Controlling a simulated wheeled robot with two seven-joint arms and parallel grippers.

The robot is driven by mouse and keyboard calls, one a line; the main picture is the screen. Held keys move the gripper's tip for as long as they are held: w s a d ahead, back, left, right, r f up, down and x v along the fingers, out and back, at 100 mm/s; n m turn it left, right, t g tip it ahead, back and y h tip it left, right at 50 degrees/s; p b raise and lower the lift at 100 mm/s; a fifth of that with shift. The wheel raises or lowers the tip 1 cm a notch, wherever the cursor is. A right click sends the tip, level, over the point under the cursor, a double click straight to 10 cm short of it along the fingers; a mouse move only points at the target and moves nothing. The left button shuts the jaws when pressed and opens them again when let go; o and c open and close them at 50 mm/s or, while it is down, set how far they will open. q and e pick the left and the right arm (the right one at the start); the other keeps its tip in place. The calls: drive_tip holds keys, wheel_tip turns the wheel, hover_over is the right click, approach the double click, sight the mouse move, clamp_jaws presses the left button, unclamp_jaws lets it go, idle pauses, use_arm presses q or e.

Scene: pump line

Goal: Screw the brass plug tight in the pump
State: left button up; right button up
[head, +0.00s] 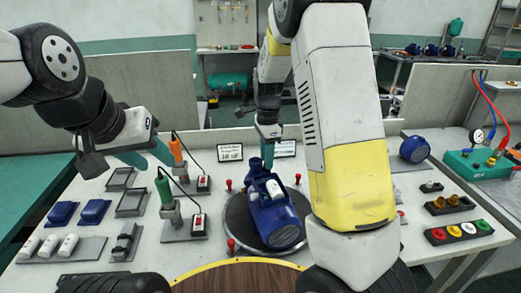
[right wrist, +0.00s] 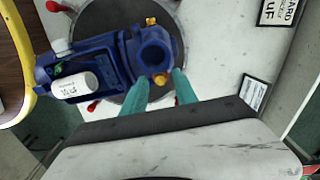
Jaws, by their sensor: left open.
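The blue pump (head: 275,215) lies on a dark round turntable (head: 240,238) in the middle of the table. In the right wrist view the pump (right wrist: 100,62) shows a round flange with a dark opening (right wrist: 155,57) and small brass bolts. I cannot make out a brass plug in the opening. Brass pieces (head: 455,202) sit in a dark holder at the right; I cannot tell whether one is the plug. My left gripper (head: 150,158) is open and empty above the table's left side.
Green-handled (head: 165,192) and orange-handled (head: 177,150) tools stand left of the turntable. Red posts (head: 232,246) surround it. Trays and blue parts (head: 95,211) lie further left. A blue motor (head: 414,149) and a green gauge unit (head: 472,165) are at right.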

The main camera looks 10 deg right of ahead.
drive_tip(key=shift+n, duration=1.7)
drive_tip(key=n, duration=0.3)
drive_tip(key=shift+s, duration=0.1)
clamp_jaws()
drive_tip(key=shift+m, duration=1.6)
drive_tip(key=shift+a, duration=0.1)
